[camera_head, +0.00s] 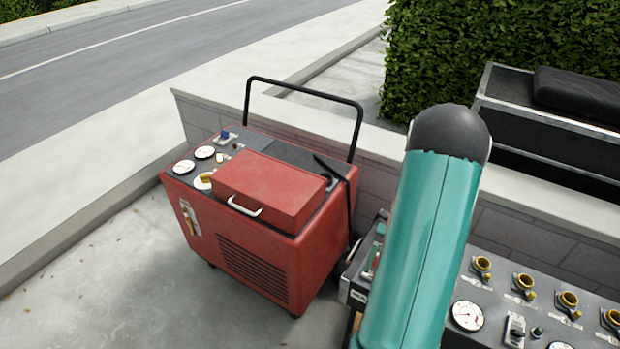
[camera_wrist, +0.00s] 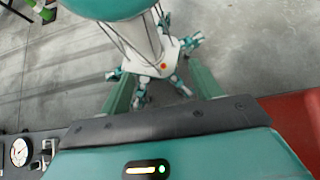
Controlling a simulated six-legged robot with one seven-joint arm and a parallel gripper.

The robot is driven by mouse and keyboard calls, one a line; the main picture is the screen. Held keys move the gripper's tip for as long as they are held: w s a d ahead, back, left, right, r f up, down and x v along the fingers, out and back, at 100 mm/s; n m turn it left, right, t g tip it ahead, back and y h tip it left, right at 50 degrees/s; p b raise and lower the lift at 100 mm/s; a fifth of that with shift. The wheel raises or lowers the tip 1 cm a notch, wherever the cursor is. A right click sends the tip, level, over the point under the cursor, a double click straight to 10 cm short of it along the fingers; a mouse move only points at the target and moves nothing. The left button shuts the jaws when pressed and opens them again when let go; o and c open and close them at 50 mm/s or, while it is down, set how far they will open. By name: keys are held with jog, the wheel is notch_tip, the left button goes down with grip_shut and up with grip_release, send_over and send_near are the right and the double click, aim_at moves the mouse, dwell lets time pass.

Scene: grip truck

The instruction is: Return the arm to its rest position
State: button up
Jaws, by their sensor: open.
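My arm is a teal link with a rounded black joint (camera_head: 450,132), rising in front of the control panel in the head view. The gripper is outside that view. In the wrist view my gripper (camera_wrist: 161,72) shows two green fingers spread apart, with nothing held between them. Beyond the fingers are my own white body and teal legs on the grey ground.
A red wheeled cart (camera_head: 245,240) with gauges, a lid and a black handle stands left of my arm. A control panel (camera_head: 490,300) with brass fittings is at lower right. Behind are a low wall (camera_head: 545,240), a black case (camera_head: 550,125) and a hedge (camera_head: 480,50).

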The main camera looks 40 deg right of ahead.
jog(key=w+a+r+n+t+h, duration=0.1)
jog(key=w+a+r+n+h, duration=0.25)
jog(key=a+r, duration=0.35)
jog(key=w+a+r+n+t+h, duration=0.1)
jog(key=w+a+r+n+h, duration=0.35)
jog(key=r, duration=0.45)
jog(key=s+a+r+n+t, duration=0.1)
jog(key=a+r+n+t, duration=0.1)
jog(key=a+r, duration=0.3)
jog(key=s+a+r+n+t+h, duration=0.1)
jog(key=a+r+t, duration=0.4)
jog(key=a, duration=0.7)
jog(key=shift+s+a+r+n+t, duration=0.3)
jog(key=shift+s+n, duration=0.4)
jog(key=shift+n, duration=0.5)
jog(key=c, duration=0.6)
jog(key=shift+d, duration=0.15)
